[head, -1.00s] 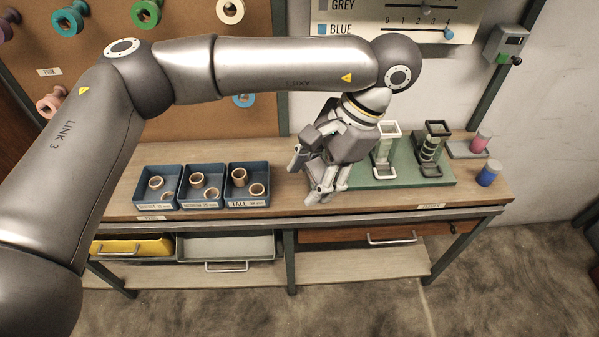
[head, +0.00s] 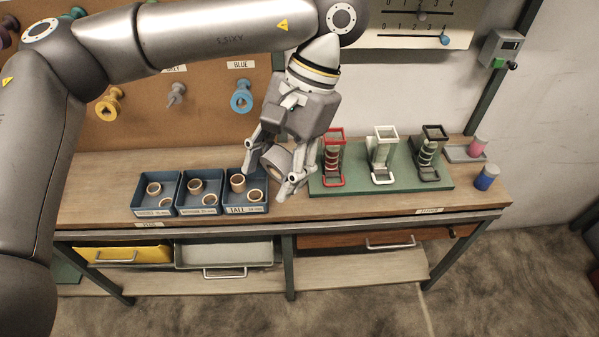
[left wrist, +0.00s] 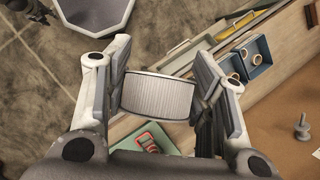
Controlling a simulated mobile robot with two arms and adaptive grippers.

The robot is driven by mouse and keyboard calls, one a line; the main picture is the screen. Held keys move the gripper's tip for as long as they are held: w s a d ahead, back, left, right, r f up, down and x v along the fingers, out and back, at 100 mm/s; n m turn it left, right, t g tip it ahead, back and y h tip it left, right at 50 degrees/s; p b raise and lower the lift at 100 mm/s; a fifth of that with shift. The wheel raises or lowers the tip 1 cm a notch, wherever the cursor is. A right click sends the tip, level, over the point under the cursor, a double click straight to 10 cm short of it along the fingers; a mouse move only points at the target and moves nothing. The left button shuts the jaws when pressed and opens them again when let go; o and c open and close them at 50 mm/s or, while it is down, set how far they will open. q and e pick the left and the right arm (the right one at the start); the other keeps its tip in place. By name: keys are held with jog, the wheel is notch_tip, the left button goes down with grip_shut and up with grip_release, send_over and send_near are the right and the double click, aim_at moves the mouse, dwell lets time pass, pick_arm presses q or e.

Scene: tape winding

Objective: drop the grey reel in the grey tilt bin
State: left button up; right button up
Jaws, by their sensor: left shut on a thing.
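The grey reel (head: 277,161), a short wide ring, is held between the two fingers of my left gripper (head: 268,174), over the bench between the blue trays and the green base. In the left wrist view the reel (left wrist: 157,96) shows its ribbed side between the finger pads of my left gripper (left wrist: 160,88). The grey tilt bin (head: 224,254) sits under the bench top, right of the yellow bin (head: 122,252), with a handle on its front. The held reel is above and to the right of it. My right gripper is not in view.
Blue trays (head: 246,209) with tan rings stand on the bench. Right of them, a green base (head: 400,184) carries red, white and black framed stands. Pegs with reels hang on the brown board (head: 205,122) behind. The floor in front (head: 370,305) is clear.

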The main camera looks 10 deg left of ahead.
pick_arm(q)
jog(key=shift+s+a+r+n, duration=0.4)
jog(key=shift+a+r+n, duration=0.05)
jog(key=shift+r+n, duration=0.3)
jog(key=w+d+n+g+h, duration=0.1)
jog(key=w+d+n+h, duration=0.1)
jog(key=w+d+n, duration=0.5)
jog(key=s+a+f+m, duration=0.1)
jog(key=s+a+f, duration=0.2)
jog(key=a+f, duration=0.35)
jog(key=s+a+f+m, duration=0.2)
jog(key=a+f, duration=0.2)
jog(key=a, duration=0.6)
jog(key=w+a+f+n+t+h, duration=0.2)
jog(key=w+a+n+h, duration=0.15)
jog(key=n, duration=0.65)
jog(key=w+a+f+n+t+h, duration=0.1)
jog(key=w+a+f+n+h, duration=0.2)
jog(key=n, duration=0.7)
jog(key=w+a+n+t+y, duration=0.2)
jog(key=w+a+n+t, duration=0.1)
jog(key=a+n, duration=0.5)
jog(key=w+a+n+t+y, duration=0.2)
jog(key=w+a+n+t, duration=0.1)
jog(key=a+n, duration=0.5)
jog(key=w+n, duration=0.1)
jog(key=n, duration=0.2)
jog(key=shift+w+r+n, duration=0.25)
jog(key=shift+r+n, duration=0.1)
jog(key=shift+r, duration=0.05)
